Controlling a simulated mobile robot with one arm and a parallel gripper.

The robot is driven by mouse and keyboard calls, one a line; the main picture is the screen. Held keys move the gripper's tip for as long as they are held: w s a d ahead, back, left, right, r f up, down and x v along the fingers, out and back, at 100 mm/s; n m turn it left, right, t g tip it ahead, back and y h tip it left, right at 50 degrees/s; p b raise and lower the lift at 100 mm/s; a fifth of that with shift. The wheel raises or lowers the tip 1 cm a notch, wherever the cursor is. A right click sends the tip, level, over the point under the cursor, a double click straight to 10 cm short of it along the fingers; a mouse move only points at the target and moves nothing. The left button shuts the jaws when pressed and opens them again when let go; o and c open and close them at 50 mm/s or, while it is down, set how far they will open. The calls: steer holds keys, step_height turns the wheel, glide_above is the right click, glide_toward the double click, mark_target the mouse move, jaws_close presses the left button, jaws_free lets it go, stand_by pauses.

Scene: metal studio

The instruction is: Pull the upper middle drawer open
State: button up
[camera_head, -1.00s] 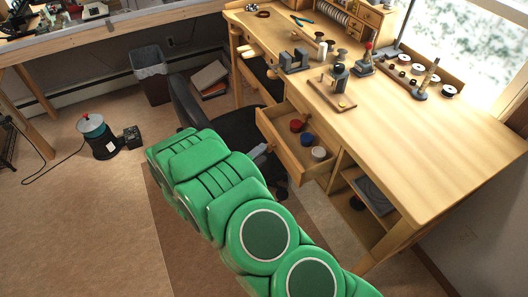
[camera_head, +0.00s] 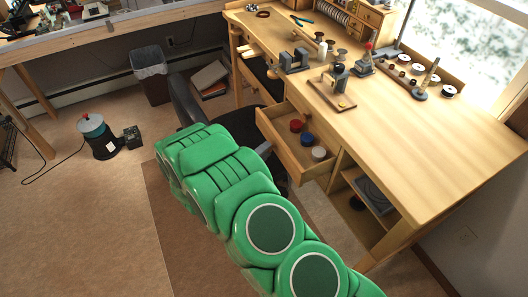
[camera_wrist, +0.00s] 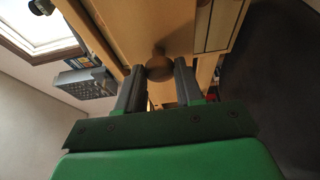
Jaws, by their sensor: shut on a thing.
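The drawer (camera_head: 280,146) stands open from the front of the wooden workbench, with its inside in view. In the wrist view its wooden front (camera_wrist: 150,22) is close ahead of my gripper (camera_wrist: 159,82). The two grey fingers are shut on a round brown knob (camera_wrist: 159,66) on that front. In the head view my gripper (camera_head: 265,149) is at the drawer front, mostly hidden behind my green arm, and the knob is hidden.
The drawer holds a red item (camera_head: 296,125), a blue item (camera_head: 307,139) and a white item (camera_head: 319,153). A dark chair (camera_head: 185,105) stands close to the left of the drawer. Tools stand on the workbench (camera_head: 420,150). An open shelf (camera_head: 372,195) is right of the drawer.

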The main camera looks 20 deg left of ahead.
jaws_close()
steer(key=s+a, duration=0.6)
steer(key=shift+s+a, duration=0.25)
steer(key=o, duration=1)
jaws_free()
steer(key=shift+s, duration=0.1)
steer(key=shift+v, duration=3.8)
